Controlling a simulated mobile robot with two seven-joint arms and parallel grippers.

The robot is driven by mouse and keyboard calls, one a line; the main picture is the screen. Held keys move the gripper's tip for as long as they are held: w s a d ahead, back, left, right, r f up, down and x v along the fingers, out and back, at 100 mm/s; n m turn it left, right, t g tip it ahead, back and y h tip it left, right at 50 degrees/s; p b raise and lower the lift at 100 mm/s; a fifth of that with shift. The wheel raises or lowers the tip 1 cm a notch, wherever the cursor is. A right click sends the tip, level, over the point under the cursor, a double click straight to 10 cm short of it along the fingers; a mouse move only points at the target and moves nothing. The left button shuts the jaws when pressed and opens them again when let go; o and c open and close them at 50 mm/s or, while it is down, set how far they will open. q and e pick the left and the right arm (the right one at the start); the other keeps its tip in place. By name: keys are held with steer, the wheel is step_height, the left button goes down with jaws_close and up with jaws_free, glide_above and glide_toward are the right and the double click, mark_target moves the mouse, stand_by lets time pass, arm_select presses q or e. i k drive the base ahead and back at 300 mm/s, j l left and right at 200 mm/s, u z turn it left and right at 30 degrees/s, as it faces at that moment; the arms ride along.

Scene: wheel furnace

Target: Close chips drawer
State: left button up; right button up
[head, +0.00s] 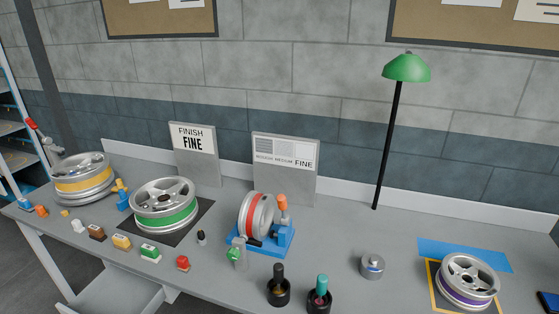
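A light grey drawer (118,292) sticks out from under the front edge of the grey workbench (335,235) at the lower left of the head view. It is pulled open, and its visible inside looks empty. Its front part is cut off by the bottom of the picture, so its handle and any label are hidden. Neither of my grippers shows in this view.
Wheels with yellow (83,180), green (165,206), red (257,216) and purple (467,282) bands are on the bench. Small coloured blocks line its front left edge. A green lamp (406,68) stands at the back. Floor shows left of the drawer.

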mark_target(116, 291)
steer(key=u, duration=1.95)
